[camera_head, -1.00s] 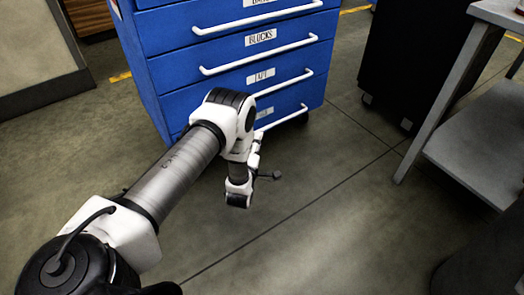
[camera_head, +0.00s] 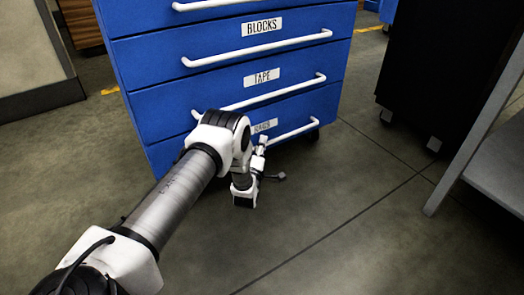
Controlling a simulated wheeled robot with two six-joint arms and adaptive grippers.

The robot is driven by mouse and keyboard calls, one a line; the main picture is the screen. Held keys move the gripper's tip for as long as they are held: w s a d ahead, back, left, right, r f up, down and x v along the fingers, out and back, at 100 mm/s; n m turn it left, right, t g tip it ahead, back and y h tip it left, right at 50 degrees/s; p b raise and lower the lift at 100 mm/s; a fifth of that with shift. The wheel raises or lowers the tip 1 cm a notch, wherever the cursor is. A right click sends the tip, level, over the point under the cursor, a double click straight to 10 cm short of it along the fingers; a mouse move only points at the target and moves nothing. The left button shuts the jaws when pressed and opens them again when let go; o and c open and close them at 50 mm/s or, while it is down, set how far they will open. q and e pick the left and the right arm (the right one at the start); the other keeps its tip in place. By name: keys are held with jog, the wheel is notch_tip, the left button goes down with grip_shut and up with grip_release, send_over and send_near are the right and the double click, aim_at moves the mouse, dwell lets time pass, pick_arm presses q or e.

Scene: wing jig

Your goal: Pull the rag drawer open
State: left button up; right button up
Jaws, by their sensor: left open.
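The rag drawer (camera_head: 300,113) is the lowest drawer of the blue cabinet, and its front looks flush with the drawers above. Its label (camera_head: 265,126) is partly readable beside my arm. Its white bar handle (camera_head: 295,132) shows on the right, while its left part is hidden behind my left arm and gripper. My left gripper (camera_head: 267,161) is open, low in front of the left part of this handle. I cannot tell whether it touches the bar. My right gripper is not in view.
The tape drawer (camera_head: 225,91) and blocks drawer (camera_head: 220,45) are above, both shut, with their own bar handles. A black wheeled cabinet (camera_head: 440,60) and a grey metal table (camera_head: 495,170) stand to the right. The floor (camera_head: 340,215) in front is clear.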

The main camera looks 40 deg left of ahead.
pick_arm(q)
grip_shut()
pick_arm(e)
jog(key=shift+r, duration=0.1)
